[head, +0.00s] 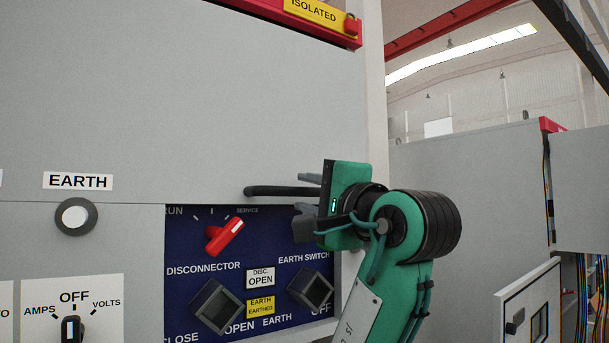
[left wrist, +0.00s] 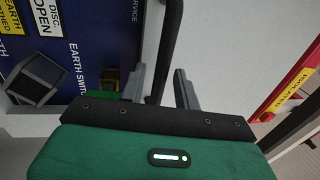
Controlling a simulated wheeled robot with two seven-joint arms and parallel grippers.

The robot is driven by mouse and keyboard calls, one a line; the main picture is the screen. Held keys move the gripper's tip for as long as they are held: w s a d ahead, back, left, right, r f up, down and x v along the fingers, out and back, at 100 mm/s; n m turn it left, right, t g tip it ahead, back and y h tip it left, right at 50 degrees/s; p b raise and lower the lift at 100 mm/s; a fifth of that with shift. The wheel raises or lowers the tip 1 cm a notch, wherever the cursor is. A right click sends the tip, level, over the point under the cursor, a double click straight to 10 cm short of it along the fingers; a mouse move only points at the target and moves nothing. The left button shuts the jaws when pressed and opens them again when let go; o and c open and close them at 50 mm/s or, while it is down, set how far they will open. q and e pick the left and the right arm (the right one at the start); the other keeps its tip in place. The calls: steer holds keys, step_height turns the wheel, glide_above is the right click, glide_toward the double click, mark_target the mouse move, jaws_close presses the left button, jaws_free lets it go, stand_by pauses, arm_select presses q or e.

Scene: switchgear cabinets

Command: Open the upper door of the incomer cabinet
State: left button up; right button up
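The upper door (head: 190,90) of the cabinet is a large plain grey panel, closed in the head view. Its black bar handle (head: 280,191) runs sideways near the door's lower right. My left gripper (head: 307,194) is at the right end of this handle, one finger above it and one below. In the left wrist view the handle (left wrist: 168,45) passes between the two spread fingers of the gripper (left wrist: 160,88), with a gap visible on the right finger's side. The handle's end is hidden by the gripper body. My right gripper is out of view.
Below the door is a blue panel (head: 185,290) with a red switch (head: 225,235) and two square sockets. Another grey cabinet (head: 465,190) stands at right, with an open small door (head: 528,310).

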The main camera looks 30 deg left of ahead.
arm_select(q)
steer(key=shift+x, duration=0.8)
steer(key=shift+c, duration=0.2)
jaws_close()
steer(key=shift+f, duration=0.1)
